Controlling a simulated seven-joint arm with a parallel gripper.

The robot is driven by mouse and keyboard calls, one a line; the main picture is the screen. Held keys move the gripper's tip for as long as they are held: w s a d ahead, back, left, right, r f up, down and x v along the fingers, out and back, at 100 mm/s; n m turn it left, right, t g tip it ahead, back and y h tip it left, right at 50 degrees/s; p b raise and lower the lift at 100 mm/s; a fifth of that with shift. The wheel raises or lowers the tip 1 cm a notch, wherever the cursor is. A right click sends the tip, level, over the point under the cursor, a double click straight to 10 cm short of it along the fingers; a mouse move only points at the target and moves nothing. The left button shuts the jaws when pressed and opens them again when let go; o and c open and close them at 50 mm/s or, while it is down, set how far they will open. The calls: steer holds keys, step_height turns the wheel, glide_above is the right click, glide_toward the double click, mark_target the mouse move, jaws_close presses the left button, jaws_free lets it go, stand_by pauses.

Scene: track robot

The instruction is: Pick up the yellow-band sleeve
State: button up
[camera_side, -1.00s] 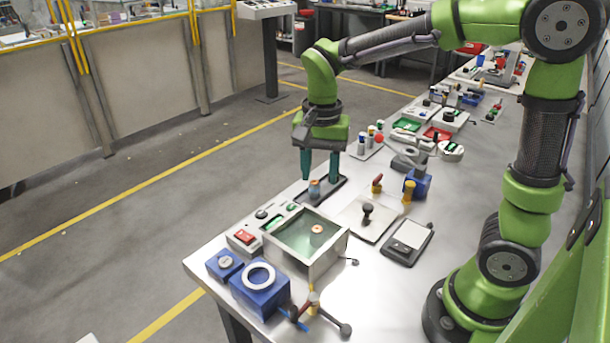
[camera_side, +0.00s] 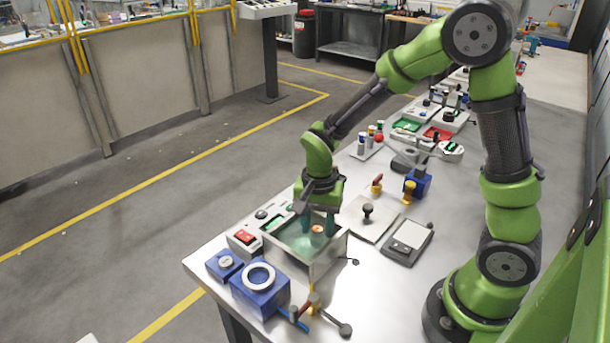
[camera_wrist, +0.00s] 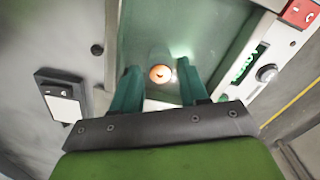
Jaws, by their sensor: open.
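A small round piece with an orange-and-cream top (camera_side: 317,229) sits in the green-floored open box (camera_side: 325,263). In the wrist view the fingers (camera_wrist: 158,80) stand to either side of the piece, with gaps. I cannot tell their exact height.
A panel with a red switch (camera_side: 244,238) and green display runs along the box's left side. A blue block with a white ring (camera_side: 259,288) stands in front. A plate with a black knob (camera_side: 367,212) and a scale (camera_side: 408,240) lie to the right.

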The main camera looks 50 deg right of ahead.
steer(key=shift+f, duration=1.35)
jaws_close()
steer(key=shift+r, duration=0.15)
